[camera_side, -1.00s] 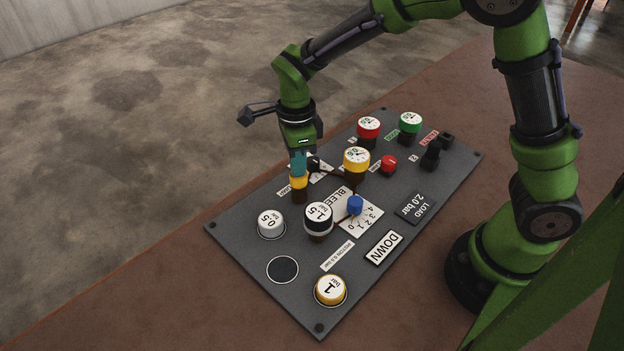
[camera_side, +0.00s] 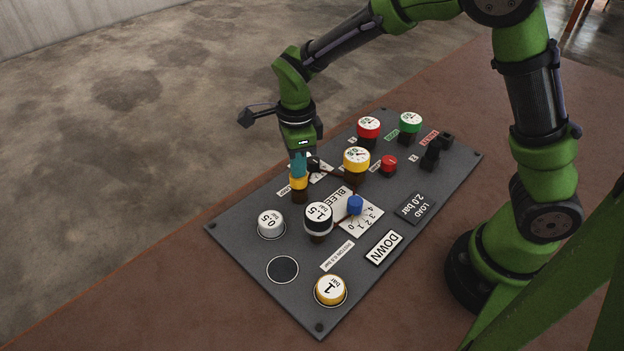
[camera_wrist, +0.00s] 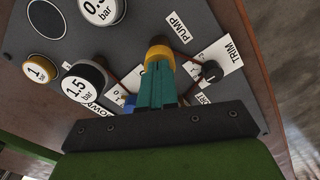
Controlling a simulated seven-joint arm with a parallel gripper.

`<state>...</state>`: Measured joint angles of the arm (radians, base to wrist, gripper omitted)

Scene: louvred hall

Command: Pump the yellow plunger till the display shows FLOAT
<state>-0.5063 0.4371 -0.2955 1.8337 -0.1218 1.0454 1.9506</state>
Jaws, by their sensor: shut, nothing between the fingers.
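The yellow plunger (camera_side: 299,183) stands on a dark base at the far left part of the grey panel. It also shows in the wrist view (camera_wrist: 159,51), beside the PUMP label (camera_wrist: 181,27). My gripper (camera_side: 299,172) points down with its teal fingers shut and empty. The fingertips are at the plunger's top and seem to touch it. They hide part of its cap in the wrist view. The display (camera_side: 384,247) on the panel's near right side reads DOWN.
Close around the plunger are a TRIM knob (camera_wrist: 211,72), a yellow-rimmed gauge (camera_side: 357,159) and a black-and-white 1.5 bar cap (camera_side: 318,218). A blue knob (camera_side: 355,205) sits on a dial. A LOAD 2.0 bar plate (camera_side: 416,207) lies right.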

